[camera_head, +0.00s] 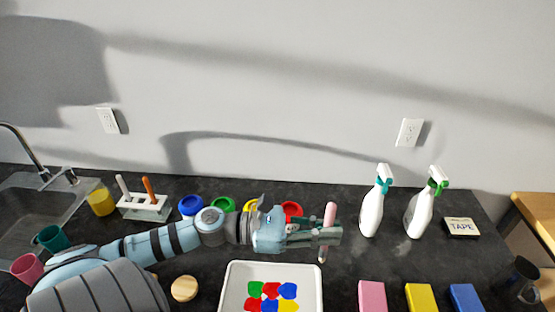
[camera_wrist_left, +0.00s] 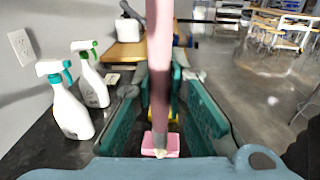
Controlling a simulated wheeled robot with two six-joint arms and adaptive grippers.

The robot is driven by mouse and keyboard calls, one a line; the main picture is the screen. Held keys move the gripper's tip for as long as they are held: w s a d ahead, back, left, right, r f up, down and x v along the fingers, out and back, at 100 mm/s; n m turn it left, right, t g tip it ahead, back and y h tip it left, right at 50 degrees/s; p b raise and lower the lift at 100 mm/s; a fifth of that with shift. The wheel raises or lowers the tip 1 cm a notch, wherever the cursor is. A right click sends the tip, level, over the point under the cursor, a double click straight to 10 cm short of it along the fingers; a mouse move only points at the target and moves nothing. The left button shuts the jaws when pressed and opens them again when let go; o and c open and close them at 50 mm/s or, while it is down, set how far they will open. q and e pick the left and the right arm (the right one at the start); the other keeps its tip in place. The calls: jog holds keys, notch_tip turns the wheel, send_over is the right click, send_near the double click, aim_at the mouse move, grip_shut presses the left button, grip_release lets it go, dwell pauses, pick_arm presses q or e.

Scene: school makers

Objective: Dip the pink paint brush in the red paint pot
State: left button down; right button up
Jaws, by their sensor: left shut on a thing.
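The pink paint brush (camera_head: 330,214) is upright in my left gripper (camera_head: 328,237), which is shut on it above the dark counter, to the right of the paint pots. In the left wrist view the brush (camera_wrist_left: 160,60) stands between the gripper's two fingers (camera_wrist_left: 160,110), with its tip pointing down. The red paint pot (camera_head: 292,209) is at the back of the counter, just left of the brush and partly hidden behind my left gripper. My right gripper is in neither view.
Blue (camera_head: 191,205), green (camera_head: 223,204) and yellow (camera_head: 252,204) pots stand left of the red one. A white paint tray (camera_head: 235,292) lies in front. Two spray bottles (camera_head: 371,212) (camera_head: 420,215) stand at right. A brush holder (camera_head: 145,209) is at left.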

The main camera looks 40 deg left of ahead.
pick_arm(q)
jog(key=w+a+f+n+t+y, duration=0.35)
jog(key=w+a+n+y, duration=0.2)
jog(key=w+a, duration=0.4)
jog(key=w+a+f+n+t+y, duration=0.35)
jog(key=w+a+y, duration=0.35)
jog(key=a, duration=0.6)
notch_tip(320, 180, down, 12)
jog(key=b, duration=1.3)
jog(key=shift+d+f+g, duration=0.15)
jog(key=shift+g, duration=0.25)
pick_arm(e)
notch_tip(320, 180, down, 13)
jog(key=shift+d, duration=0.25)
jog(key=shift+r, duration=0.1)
pick_arm(q)
notch_tip(320, 180, up, 11)
jog(key=p, duration=1.1)
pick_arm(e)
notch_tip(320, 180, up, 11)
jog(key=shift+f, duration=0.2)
